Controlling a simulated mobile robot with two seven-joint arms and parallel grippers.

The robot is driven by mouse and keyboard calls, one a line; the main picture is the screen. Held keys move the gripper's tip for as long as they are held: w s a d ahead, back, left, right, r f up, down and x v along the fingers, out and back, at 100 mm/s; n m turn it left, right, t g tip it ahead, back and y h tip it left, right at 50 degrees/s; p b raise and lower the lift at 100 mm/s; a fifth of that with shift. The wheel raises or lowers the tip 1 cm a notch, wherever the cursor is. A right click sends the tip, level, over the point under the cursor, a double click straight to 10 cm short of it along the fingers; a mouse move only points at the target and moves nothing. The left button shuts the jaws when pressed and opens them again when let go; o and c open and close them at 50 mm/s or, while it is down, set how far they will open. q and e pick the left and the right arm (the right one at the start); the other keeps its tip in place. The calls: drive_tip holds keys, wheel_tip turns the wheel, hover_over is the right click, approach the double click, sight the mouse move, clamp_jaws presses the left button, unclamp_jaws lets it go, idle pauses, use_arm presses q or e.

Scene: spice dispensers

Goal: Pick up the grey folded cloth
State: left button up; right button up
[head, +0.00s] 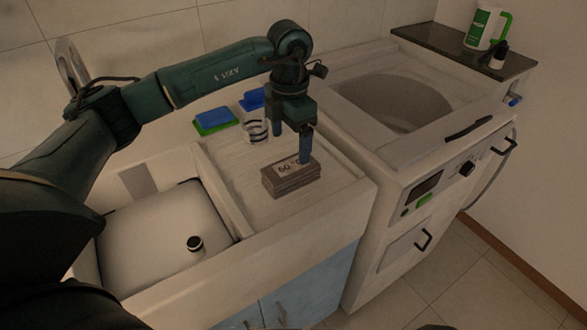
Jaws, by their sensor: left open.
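The grey folded cloth (288,184) lies as a small stacked block on the ribbed drainboard right of the sink, with a pale label reading roughly "60°C" on its top. My left gripper (293,150) is open and points down just above and behind the cloth. Its nearer finger overlaps the cloth's right back edge in the picture; I cannot tell whether it touches. My right gripper is not in view.
A glass (255,130) stands behind the cloth, beside green-and-blue sponges (214,121). The sink basin (150,235) is at left. A top-opening washing machine (395,100) stands at right. A detergent bottle (484,28) and a small dark bottle (498,56) are on the dark shelf.

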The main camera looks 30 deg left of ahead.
sight(294, 165)
use_arm(q)
drive_tip(key=f, duration=0.3)
drive_tip(key=f+p, duration=0.1)
drive_tip(key=f, duration=0.5)
drive_tip(key=shift+w+d, duration=0.1)
drive_tip(key=shift+d, duration=0.3)
drive_tip(key=shift+c, duration=0.2)
drive_tip(key=c, duration=1.1)
